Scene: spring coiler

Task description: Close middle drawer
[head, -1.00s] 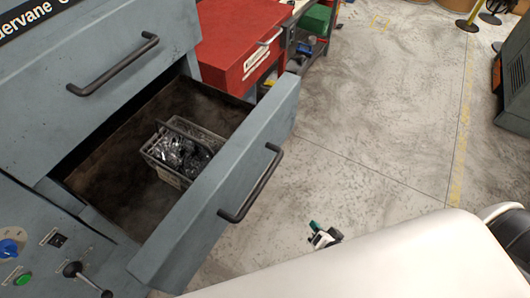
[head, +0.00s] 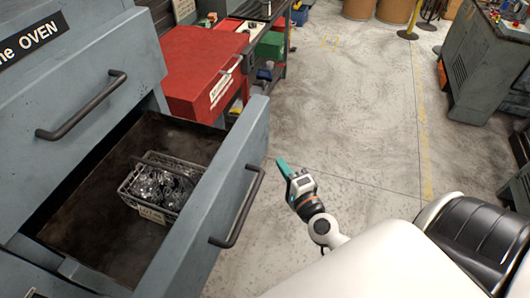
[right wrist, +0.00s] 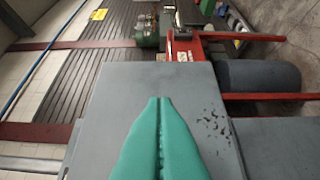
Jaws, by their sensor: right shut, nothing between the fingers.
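The middle drawer (head: 208,212) of the grey-blue oven cabinet is pulled open in the head view. Its dark handle (head: 240,208) is on the front panel. A wire basket (head: 126,190) of shiny metal parts sits inside. A closed drawer front (head: 100,60) with its own handle (head: 85,106) is above it. My right gripper (head: 281,163), with teal fingers, is to the right of the open drawer's front, apart from the handle. In the right wrist view its teal fingers (right wrist: 159,125) are together and empty, over a grey surface (right wrist: 120,85). My left gripper is not in view.
A red cabinet (head: 195,85) stands just beyond the drawer, beside a shelf unit with a green box (head: 270,45). A grey machine (head: 485,70) stands at the far right. The concrete floor (head: 350,110) between them is clear.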

